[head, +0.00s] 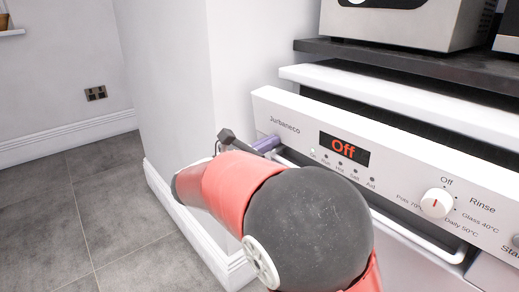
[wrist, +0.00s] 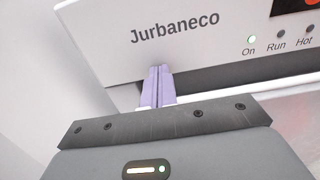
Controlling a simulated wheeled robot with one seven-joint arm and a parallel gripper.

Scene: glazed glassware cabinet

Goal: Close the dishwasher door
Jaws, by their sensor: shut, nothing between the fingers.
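The dishwasher door (head: 400,160) is white, with a control panel that reads "Off" and "Jurbaneco", a round knob and a long handle bar. In the head view it stands slightly open, with a dark gap behind its top edge under the counter. My gripper (head: 267,145) is at the left end of the panel, just below the brand name. In the wrist view my gripper's purple fingers (wrist: 158,85) are together and empty, over the panel's lower left part (wrist: 120,70). I cannot tell whether they touch it. My arm hides part of the handle and lower door.
A dark worktop (head: 400,62) lies above the dishwasher, with a metal appliance (head: 400,22) on it. A white wall (head: 175,90) stands close on the left of the door. Grey tiled floor (head: 80,220) is clear further left.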

